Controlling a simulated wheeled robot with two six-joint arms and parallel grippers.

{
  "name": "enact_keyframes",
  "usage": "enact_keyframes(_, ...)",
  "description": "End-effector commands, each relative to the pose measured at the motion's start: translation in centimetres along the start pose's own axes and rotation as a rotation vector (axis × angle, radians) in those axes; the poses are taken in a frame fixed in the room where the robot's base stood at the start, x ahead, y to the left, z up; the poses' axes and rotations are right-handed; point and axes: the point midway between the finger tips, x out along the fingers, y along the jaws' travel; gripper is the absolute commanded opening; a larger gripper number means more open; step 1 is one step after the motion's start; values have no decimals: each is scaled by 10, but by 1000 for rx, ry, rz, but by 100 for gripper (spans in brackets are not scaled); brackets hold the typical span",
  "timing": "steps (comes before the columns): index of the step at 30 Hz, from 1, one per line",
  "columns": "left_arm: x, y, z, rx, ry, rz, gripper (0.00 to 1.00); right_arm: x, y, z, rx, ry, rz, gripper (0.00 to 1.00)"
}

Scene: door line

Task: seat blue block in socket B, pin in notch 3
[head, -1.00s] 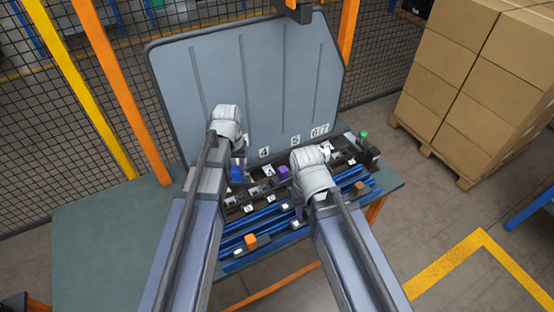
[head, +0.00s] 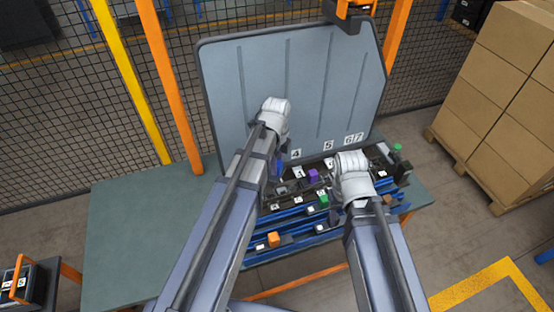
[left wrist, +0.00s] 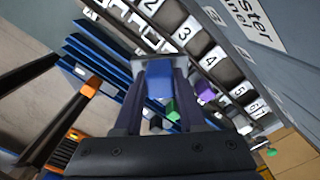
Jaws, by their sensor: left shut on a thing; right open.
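The blue block (left wrist: 160,80) is between the fingers of my left gripper (left wrist: 158,92), which is shut on it. In the head view the blue block (head: 278,166) shows just below my left gripper (head: 277,158), partly hidden by it. Number plates 2, 3 (left wrist: 183,33), 4, 5 and 6 run in a row beyond the block in the left wrist view. I cannot make out which socket is B, nor the pin. The block appears apart from the row. My right gripper (head: 352,188) is open over the right part of the rack; its fingertips are mostly hidden.
A purple block (head: 313,175) sits in the rack right of the blue block. A green block (head: 323,200) and an orange block (head: 273,239) are nearer, by the blue rails. Another green piece (head: 397,148) stands at the right end. A tall grey panel (head: 300,80) rises behind.

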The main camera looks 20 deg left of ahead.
Motion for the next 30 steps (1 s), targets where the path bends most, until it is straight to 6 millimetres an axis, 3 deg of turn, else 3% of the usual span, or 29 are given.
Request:
enact_keyframes(6,-7,0,0,440,0,0,0,-7,1,0,0,0,0,50)
enact_keyframes(12,-10,0,-1,688,0,0,0,-10,1,1,0,0,0,50)
enact_keyframes(18,-11,0,-1,792,0,0,0,-11,1,1,0,0,0,50)
enact_keyframes(30,-1,0,-1,802,0,0,0,-1,0,0,0,0,0,50)
